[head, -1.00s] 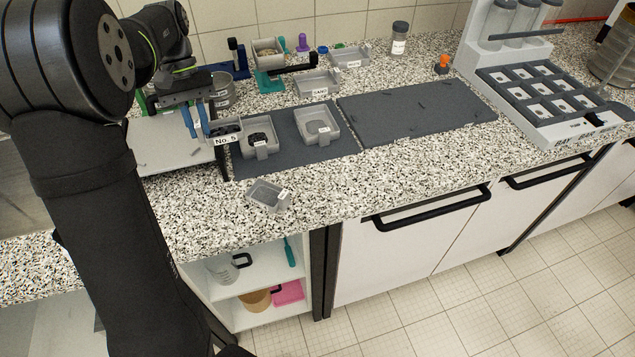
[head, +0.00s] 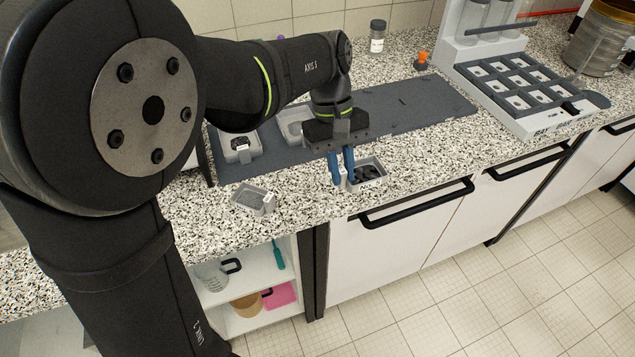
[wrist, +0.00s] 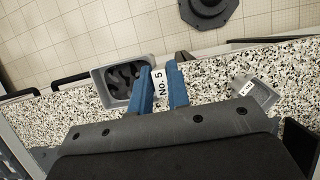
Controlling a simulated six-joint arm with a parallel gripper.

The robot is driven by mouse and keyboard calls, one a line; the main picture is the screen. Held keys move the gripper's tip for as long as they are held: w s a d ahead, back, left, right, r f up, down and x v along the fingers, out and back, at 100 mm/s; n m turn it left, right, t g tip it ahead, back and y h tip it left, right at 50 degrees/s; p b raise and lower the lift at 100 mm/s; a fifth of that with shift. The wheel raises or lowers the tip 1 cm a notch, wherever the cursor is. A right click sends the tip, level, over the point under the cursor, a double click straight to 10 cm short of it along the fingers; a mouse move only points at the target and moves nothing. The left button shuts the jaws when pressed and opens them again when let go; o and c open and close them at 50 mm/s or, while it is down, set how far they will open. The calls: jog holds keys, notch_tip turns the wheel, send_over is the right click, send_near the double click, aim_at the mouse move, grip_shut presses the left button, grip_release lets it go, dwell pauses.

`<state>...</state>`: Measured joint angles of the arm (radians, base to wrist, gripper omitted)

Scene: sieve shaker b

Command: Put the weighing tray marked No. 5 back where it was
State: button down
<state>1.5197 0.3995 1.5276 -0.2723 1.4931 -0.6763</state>
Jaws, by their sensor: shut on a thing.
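The weighing tray marked No. 5 (head: 369,170) is a small grey open box holding dark pieces. It is at the front edge of the speckled counter, in front of the dark mat. My gripper (head: 343,180) is shut on its label tab, at the tray's side. In the wrist view, the tray (wrist: 118,72) is left of the blue fingers (wrist: 162,92), and the "No. 5" label shows between them. The tray looks roughly level. I cannot tell whether its underside touches the counter.
An empty grey tray (head: 254,201) lies on the counter to the left. A white rack (head: 520,95) stands right. Speckled counter between is clear.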

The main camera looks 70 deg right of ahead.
jog(key=w+d+f, duration=0.1)
jog(key=w+f, duration=0.1)
jog(key=w, duration=0.1)
jog(key=w+d+f, duration=0.1)
jog(key=w+f, duration=0.1)
jog(key=w, duration=0.2)
jog(key=w+d+f, duration=0.2)
jog(key=w+f, duration=0.1)
jog(key=shift+w, duration=0.15)
jog(key=shift+w+f, duration=0.1)
jog(key=shift+f, duration=1.9)
jog(key=shift+f, duration=0.15)
jog(key=c, duration=1.4)
grip_release()
jog(key=shift+o, duration=0.2)
jog(key=v, duration=1.2)
